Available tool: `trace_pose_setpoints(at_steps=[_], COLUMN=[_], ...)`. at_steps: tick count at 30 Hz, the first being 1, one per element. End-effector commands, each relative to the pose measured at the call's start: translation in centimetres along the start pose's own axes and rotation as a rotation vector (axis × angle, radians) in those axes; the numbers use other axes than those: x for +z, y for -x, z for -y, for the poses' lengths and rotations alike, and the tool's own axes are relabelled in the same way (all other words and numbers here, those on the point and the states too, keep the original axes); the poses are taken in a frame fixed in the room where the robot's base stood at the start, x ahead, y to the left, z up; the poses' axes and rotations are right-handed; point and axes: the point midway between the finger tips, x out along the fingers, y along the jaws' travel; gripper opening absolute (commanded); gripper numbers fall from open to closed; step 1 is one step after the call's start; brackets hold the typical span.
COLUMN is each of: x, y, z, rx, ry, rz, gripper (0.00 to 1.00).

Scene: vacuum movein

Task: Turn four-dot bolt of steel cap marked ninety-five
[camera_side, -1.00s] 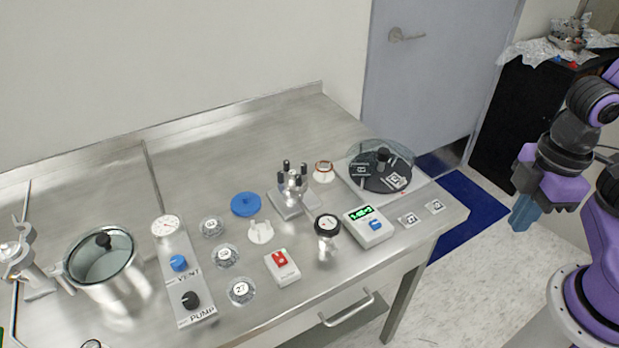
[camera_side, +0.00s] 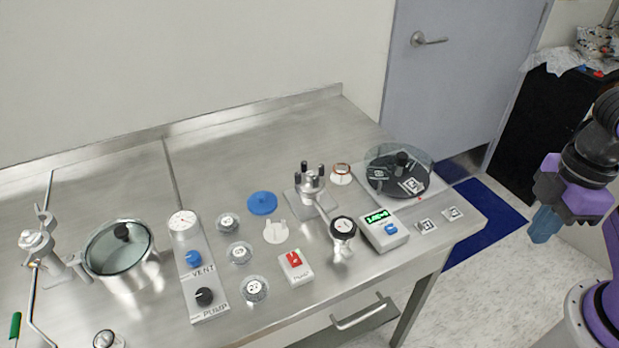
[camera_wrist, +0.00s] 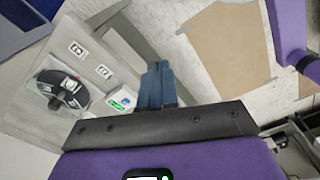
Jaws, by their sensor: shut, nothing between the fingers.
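Three small round clear-and-metal pieces with dark marks stand in a column on the bench in the side view: the back one (camera_side: 228,222), the middle one (camera_side: 240,252) and the front one (camera_side: 255,289). Their marks are too small to read surely, so I cannot tell which, if any, is the steel cap marked ninety-five. No four-dot bolt can be made out. My gripper (camera_side: 542,226) has blue fingers, is shut and empty, and hangs over the floor off the bench's right end. The fingers also show in the wrist view (camera_wrist: 158,68).
The steel bench (camera_side: 110,190) holds a lidded pot (camera_side: 122,250), a vent and pump panel (camera_side: 202,270), a red-switch box (camera_side: 296,267), a gauge (camera_side: 343,227), a green-display box (camera_side: 383,228) and a clear-covered rotor (camera_side: 399,172). Air between gripper and bench is clear.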

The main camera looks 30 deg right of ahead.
Motion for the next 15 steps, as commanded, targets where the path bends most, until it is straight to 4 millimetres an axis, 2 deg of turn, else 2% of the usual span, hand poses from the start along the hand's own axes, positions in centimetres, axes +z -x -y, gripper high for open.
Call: trace_pose_setpoints(at_steps=[5, 6, 8, 10, 13, 15], x=[0.0, 0.0, -0.1, -0.8, -3.1, -5.7], y=[0.0, 0.0, 0.0, -0.1, -0.1, 0.0], z=[0.0, 0.0, 0.1, 0.3, 1.1, 1.7], rx=[0.000, 0.000, -0.004, -0.025, -0.090, -0.150], ry=[0.000, 0.000, 0.000, -0.002, -0.006, -0.019], rz=[0.000, 0.000, -0.003, -0.021, -0.086, -0.165], gripper=[0.00, 0.07, 0.26, 0.26, 0.26, 0.26])
